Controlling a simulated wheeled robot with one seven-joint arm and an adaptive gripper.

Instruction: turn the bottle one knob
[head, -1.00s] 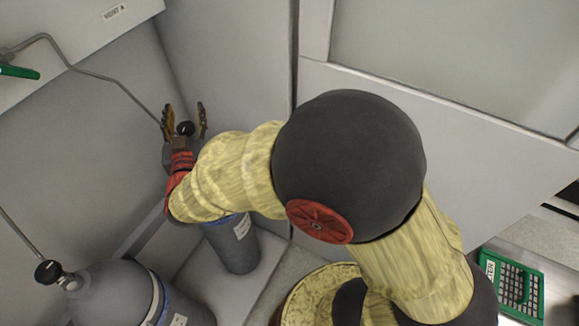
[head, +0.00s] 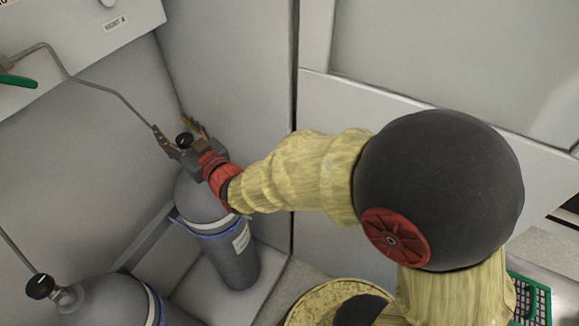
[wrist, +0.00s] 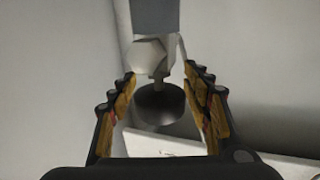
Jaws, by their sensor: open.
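A grey gas bottle (head: 232,262) with a blue strap and a white label stands in the corner. Its black valve knob (head: 184,139) is at the top, and it also shows as a dark round knob in the wrist view (wrist: 160,104). My gripper (head: 179,130) is open at this knob, with one finger on each side. In the wrist view, the knob sits between the open fingers (wrist: 163,84), with visible gaps on both sides. A second grey bottle (head: 108,287) stands at the lower left, with its own black knob (head: 40,287). I cannot read which bottle is bottle one.
A thin metal pipe (head: 98,88) runs from the wall box (head: 75,50) to the back bottle's valve. A green handle (head: 18,82) sticks out at the far left. Walls close in behind the bottle. A green crate (head: 531,300) is at the lower right.

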